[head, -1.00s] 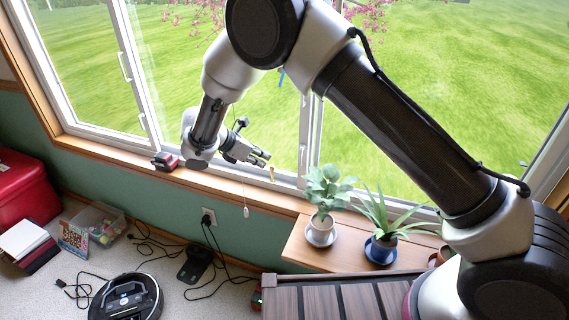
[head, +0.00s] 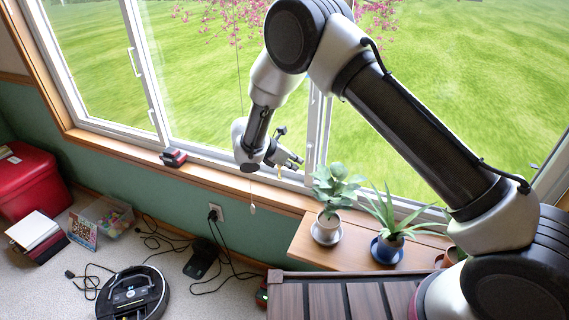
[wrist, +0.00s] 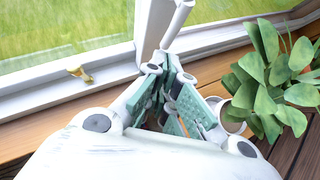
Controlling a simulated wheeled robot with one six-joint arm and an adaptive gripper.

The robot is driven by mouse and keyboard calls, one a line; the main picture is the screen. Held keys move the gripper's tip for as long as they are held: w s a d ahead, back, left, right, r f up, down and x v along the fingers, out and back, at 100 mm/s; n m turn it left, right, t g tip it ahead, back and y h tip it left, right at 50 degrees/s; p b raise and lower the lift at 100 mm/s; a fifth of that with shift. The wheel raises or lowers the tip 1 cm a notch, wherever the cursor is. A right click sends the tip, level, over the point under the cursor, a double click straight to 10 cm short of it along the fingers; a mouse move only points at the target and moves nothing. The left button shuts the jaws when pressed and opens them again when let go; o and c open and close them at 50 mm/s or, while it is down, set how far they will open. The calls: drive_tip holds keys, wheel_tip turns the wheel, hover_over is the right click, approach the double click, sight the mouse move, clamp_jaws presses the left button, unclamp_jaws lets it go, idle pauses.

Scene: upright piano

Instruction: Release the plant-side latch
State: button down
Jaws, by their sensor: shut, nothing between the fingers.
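A white lever-like window latch (wrist: 178,22) stands against the white upright of the window frame in the wrist view, just beyond my fingertips. In the head view the same upright (head: 316,135) is behind and right of my gripper (head: 300,164). My gripper also shows in the wrist view (wrist: 168,75), with its green-padded fingers shut and empty. It points at the foot of the upright; I cannot tell whether it touches the latch. A small brass catch (wrist: 80,73) sits on the lower window track, left of my gripper.
A leafy potted plant (head: 334,188) stands close to the right of my gripper, with a spiky plant (head: 388,225) in a blue pot beyond it. A red-and-black object (head: 174,157) lies on the wooden sill to the left. A robot vacuum (head: 133,292) and cables are on the floor.

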drive_tip(key=shift+w+d, duration=0.35)
drive_tip(key=shift+d, duration=0.25)
